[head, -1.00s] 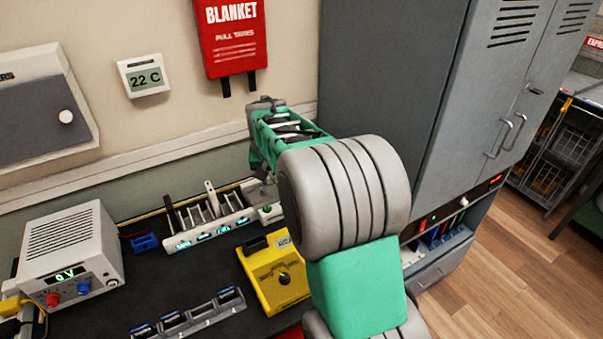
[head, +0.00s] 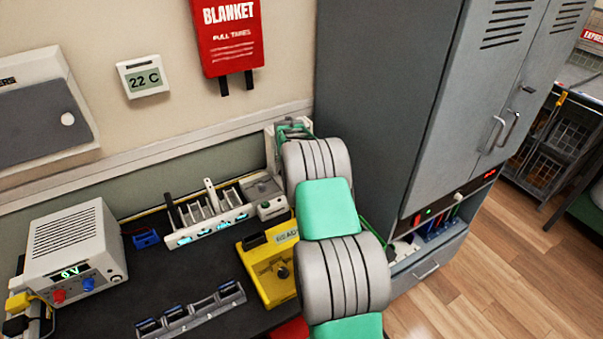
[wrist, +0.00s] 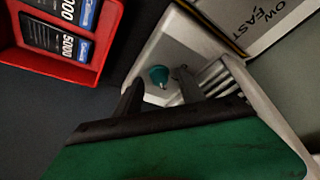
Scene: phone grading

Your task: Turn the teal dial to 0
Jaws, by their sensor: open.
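The teal dial (wrist: 158,73) shows in the wrist view, on a pale box (wrist: 165,48). It has a rounded top and a paler pointed tip. My gripper (wrist: 158,88) is open, with its two dark fingers on either side of the dial in that picture. I cannot tell whether they touch it, or how high above the box they are. In the head view my own arm hides the gripper's fingers. The dial's scale marks and setting cannot be read.
A slotted rack (head: 207,230) with lit displays stands beside the box. A yellow meter (head: 262,280), a power supply (head: 75,250) and a grey holder strip (head: 190,318) are on the dark bench. A red tray (wrist: 95,70) holds boxed items. A grey cabinet (head: 385,110) stands right.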

